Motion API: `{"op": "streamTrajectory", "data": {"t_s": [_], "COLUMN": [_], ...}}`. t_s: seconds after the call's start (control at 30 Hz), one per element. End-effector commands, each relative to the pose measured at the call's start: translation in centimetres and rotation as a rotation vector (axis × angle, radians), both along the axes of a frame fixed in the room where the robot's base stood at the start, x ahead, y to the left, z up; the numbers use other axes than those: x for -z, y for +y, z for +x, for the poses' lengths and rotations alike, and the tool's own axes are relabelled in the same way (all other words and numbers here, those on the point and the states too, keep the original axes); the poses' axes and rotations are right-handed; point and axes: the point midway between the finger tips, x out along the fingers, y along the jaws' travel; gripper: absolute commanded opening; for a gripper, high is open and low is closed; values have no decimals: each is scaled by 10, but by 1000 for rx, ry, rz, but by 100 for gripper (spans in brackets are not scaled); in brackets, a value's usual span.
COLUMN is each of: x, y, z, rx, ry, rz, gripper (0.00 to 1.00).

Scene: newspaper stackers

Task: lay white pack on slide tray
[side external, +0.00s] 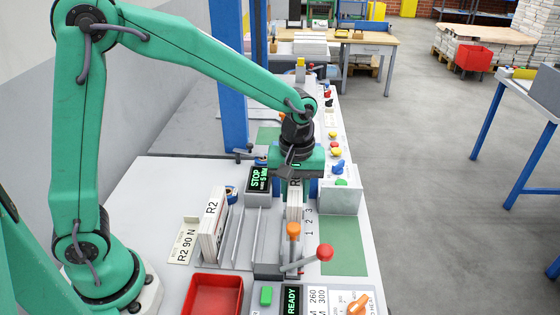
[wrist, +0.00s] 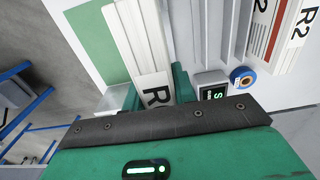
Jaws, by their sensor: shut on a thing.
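The pack's upper part is hidden by the gripper in the side view. It is close above or at the bench by the 1 2 3 marks; I cannot tell whether it touches. I cannot clearly make out the slide tray.
A rack (side external: 240,240) with upright dividers holds R2 packs (side external: 212,228) on the left. A STOP display (side external: 258,180) is behind. A green mat (side external: 345,247) is clear.

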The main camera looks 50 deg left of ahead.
Motion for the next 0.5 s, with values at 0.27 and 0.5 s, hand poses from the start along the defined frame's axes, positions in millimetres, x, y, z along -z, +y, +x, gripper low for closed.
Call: {"op": "streamTrajectory", "data": {"t_s": [0.27, 0.5], "x": [23, 43], "y": [0, 0], "z": [0, 0], "rx": [0, 0], "ry": [1, 0], "rz": [1, 0], "gripper": [0, 0]}}
